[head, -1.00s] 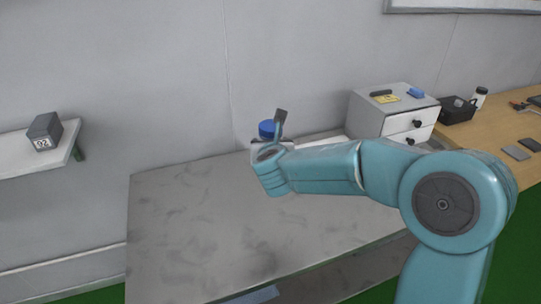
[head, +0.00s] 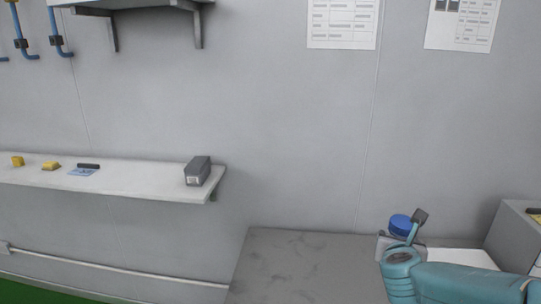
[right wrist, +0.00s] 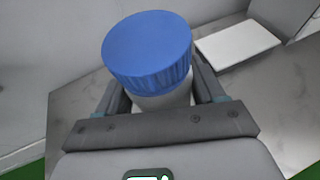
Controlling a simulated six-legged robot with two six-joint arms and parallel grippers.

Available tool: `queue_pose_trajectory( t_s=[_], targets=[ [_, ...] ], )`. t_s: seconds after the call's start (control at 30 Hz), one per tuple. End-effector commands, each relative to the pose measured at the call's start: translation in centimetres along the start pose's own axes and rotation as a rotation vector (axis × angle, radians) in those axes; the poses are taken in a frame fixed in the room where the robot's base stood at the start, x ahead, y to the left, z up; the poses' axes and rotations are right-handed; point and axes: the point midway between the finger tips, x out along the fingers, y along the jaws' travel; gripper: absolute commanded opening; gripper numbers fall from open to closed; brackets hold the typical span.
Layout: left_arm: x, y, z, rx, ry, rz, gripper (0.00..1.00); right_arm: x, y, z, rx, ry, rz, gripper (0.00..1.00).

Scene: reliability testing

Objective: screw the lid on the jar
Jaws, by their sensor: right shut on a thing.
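A blue ribbed lid (head: 401,222) shows at the lower right of the head view, above my right gripper (head: 400,240). In the right wrist view the blue lid (right wrist: 147,48) sits on top of a pale white jar (right wrist: 165,98). The jar is between the two fingers of my right gripper (right wrist: 160,92), which is shut on it. The lower part of the jar is hidden by the gripper. I cannot tell how tightly the lid is seated. My left gripper is not in view.
The grey table (head: 310,265) has clear room to the left. A white flat panel (head: 455,257) lies behind the arm, beside a drawer cabinet (head: 515,235). A wall shelf (head: 130,182) at the left holds a dark grey box (head: 197,171) and small items.

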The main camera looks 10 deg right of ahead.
Motion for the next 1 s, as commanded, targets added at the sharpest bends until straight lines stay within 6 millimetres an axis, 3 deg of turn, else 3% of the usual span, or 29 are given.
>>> queue_pose_trajectory(
  t_s=[0.27,0.4,0.57,0.8,1.0],
  targets=[
    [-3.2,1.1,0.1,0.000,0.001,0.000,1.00,-0.7,3.4,-5.0,-0.071,0.011,0.150,0.13],
    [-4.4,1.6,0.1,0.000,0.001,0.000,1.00,-2.2,6.2,-8.8,-0.126,0.013,0.291,0.13],
    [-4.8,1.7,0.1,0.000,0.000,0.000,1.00,-4.5,9.0,-12.0,-0.179,0.008,0.430,0.13],
    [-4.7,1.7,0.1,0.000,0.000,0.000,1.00,-6.7,11.2,-13.2,-0.215,0.000,0.522,0.13],
    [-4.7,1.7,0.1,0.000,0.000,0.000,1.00,-6.8,11.5,-12.8,-0.209,0.001,0.506,0.13]
  ],
)
